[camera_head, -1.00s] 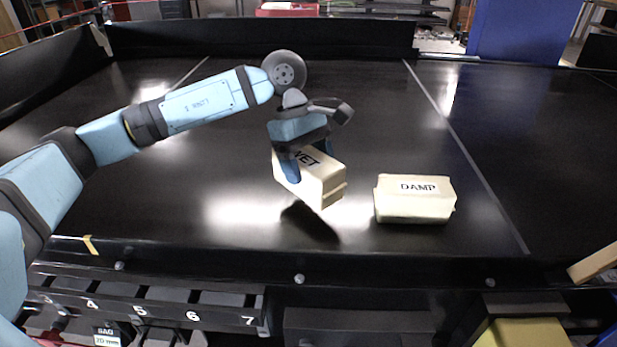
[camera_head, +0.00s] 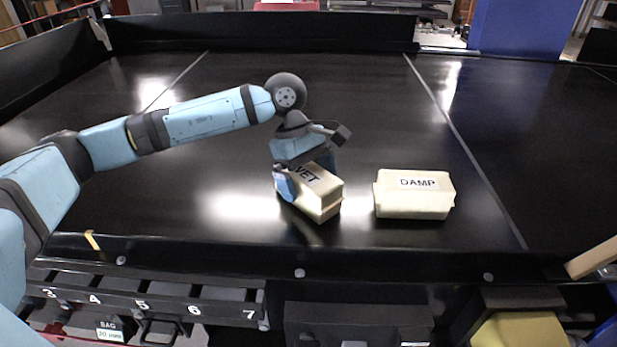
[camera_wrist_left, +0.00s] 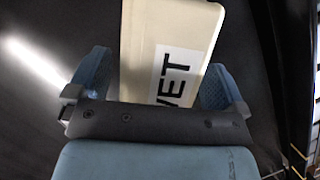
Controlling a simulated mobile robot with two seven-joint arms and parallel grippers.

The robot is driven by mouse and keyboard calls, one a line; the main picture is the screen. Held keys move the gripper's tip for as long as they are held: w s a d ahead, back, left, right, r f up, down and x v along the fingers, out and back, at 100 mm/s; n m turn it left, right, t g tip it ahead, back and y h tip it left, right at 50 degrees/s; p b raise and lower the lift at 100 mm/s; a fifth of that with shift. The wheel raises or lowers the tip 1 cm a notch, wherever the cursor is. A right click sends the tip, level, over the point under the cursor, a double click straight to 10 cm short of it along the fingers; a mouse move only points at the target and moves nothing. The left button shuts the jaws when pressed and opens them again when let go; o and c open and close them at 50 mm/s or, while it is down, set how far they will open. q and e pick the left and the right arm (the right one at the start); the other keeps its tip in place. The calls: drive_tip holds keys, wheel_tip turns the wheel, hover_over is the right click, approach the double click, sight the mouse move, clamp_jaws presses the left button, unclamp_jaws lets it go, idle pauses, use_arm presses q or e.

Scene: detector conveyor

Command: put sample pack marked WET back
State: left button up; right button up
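The cream sample pack marked WET (camera_head: 322,197) sits on the black conveyor belt, turned at an angle. It also shows in the left wrist view (camera_wrist_left: 165,40), its label between the fingers. My left gripper (camera_head: 306,178) is over the pack from above, one finger on each side. Its fingers (camera_wrist_left: 158,85) stand apart, with a narrow dark gap between the left finger and the pack; contact at the right finger cannot be told. A second cream pack marked DAMP (camera_head: 414,200) lies to the right, apart from it. My right gripper does not show.
The black belt (camera_head: 390,110) is clear behind and left of the packs. A raised front rail (camera_head: 380,262) borders it. Below are numbered slots (camera_head: 150,290) and a yellow item in a dark bin (camera_head: 520,328). A tan piece (camera_head: 594,258) is at the right edge.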

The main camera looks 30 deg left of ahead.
use_arm(q)
drive_tip(key=shift+r, duration=0.1)
drive_tip(key=shift+r+p, duration=0.25)
drive_tip(key=shift+p, duration=0.05)
drive_tip(key=b+v, duration=0.2)
drive_tip(key=v, duration=0.8)
drive_tip(key=shift+w+a+r+b, duration=0.15)
drive_tip(key=shift+b, duration=0.2)
drive_tip(key=shift+a+r, duration=0.2)
drive_tip(key=shift+r, duration=0.35)
